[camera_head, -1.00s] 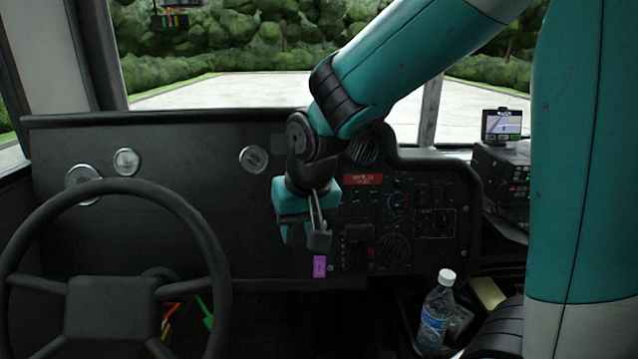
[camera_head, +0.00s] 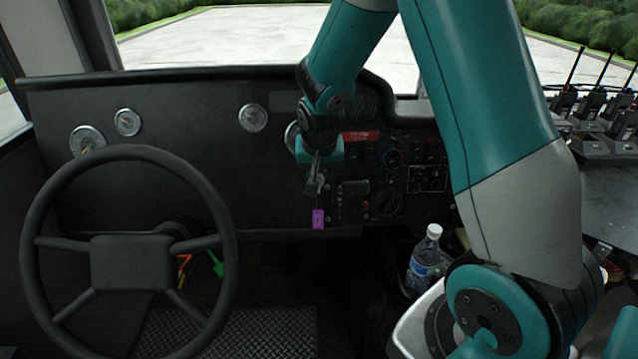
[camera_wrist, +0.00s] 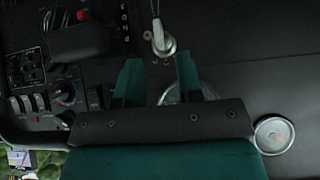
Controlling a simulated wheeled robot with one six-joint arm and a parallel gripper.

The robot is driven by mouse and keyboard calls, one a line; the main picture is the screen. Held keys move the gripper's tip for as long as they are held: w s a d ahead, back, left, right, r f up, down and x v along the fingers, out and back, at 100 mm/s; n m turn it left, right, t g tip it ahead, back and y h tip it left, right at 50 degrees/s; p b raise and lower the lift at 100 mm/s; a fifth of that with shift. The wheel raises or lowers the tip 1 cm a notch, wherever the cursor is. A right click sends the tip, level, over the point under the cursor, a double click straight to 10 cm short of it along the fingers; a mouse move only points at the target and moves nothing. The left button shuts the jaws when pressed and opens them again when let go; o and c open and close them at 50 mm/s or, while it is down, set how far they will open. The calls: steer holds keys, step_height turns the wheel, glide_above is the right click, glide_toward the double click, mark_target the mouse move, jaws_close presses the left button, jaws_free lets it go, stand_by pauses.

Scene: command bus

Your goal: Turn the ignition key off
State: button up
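The ignition key (camera_wrist: 163,42) is a silver piece on the dashboard in the wrist view, just beyond my fingertips. In the head view the silver key (camera_head: 315,185) shows below my gripper, with a purple tag (camera_head: 318,218) hanging beneath it. My gripper (camera_wrist: 158,65) has its two teal fingers spread apart with nothing held between them. The key lies past the fingertips, roughly in line with the gap. In the head view my wrist covers part of the dashboard above the key, and I cannot tell the key's exact turn angle.
A steering wheel (camera_head: 130,260) stands at the left. The control panel (camera_head: 400,170) is right of the key. A water bottle (camera_head: 424,262) stands at the lower right, near my arm. Several radios (camera_head: 600,125) stand on a surface at far right.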

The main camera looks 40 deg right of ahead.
mark_target(319, 180)
steer(key=x, duration=0.5)
steer(key=shift+w+f, duration=0.1)
steer(key=shift+f, duration=0.2)
jaws_close()
